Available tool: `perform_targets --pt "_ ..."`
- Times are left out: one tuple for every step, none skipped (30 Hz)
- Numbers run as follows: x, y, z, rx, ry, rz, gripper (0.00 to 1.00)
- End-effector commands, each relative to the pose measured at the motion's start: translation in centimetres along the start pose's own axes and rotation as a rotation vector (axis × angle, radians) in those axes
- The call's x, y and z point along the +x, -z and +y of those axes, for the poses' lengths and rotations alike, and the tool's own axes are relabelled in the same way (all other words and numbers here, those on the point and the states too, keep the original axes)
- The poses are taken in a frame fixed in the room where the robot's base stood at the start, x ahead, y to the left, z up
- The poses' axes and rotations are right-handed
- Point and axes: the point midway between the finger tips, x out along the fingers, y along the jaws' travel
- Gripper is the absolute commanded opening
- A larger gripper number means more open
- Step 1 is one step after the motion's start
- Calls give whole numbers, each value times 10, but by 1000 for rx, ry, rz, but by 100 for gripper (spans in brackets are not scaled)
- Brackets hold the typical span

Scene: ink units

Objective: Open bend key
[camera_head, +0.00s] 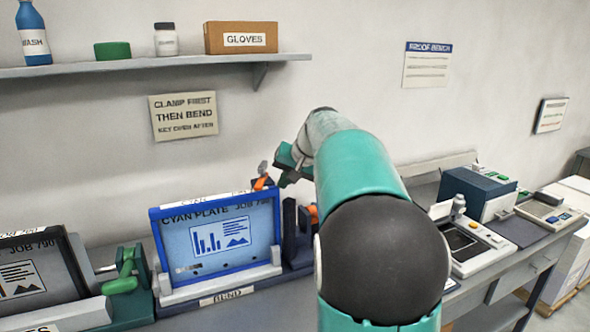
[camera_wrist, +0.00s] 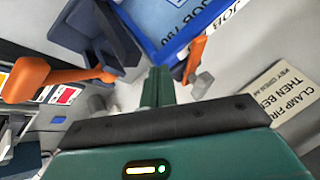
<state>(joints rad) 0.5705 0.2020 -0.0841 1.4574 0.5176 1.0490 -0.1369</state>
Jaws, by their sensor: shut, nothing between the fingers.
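A blue-framed cyan plate (camera_head: 222,238) stands upright in a grey holder labelled BEND (camera_head: 228,297); its corner shows at the top of the wrist view (camera_wrist: 165,18). A small orange lever (camera_head: 261,182) with a grey knob is at the plate's upper right corner, also in the wrist view (camera_wrist: 195,55). A larger orange handle (camera_wrist: 55,80) is on a dark blue block, partly hidden by my arm in the head view (camera_head: 313,213). I cannot tell which is the bend key. My gripper (camera_wrist: 156,75) is shut and empty, between the two orange parts, touching neither clearly.
A second plate (camera_head: 35,275) with a green clamp (camera_head: 125,272) stands at left. A wall shelf (camera_head: 150,64) holds a bottle, jar and gloves box. Boxy instruments (camera_head: 470,245) fill the bench at right. A wall sign (camera_head: 183,115) hangs behind.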

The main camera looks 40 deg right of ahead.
Motion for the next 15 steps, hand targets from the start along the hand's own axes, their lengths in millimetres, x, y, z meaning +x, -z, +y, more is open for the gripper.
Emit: perform_targets --pt "2 1 -12 -8 4 2 0" --pt "4 1 -16 -8 4 3 0" --pt "7 1 -20 -8 3 3 0" --pt "8 1 -22 -7 3 3 0" --pt "10 2 -24 -5 3 3 0" --pt "11 2 -26 -5 3 3 0" --pt "12 2 -27 -4 3 3 0" --pt "12 2 -28 -4 3 3 0" --pt "13 2 -30 -4 3 3 0" --pt "13 2 -30 -4 3 3 0" --pt "13 2 -30 -4 3 3 0" --pt "13 2 -30 -4 3 4 0" --pt "13 2 -30 -4 3 4 0" --pt "13 2 -30 -4 3 4 0" --pt "13 2 -30 -4 3 4 0"
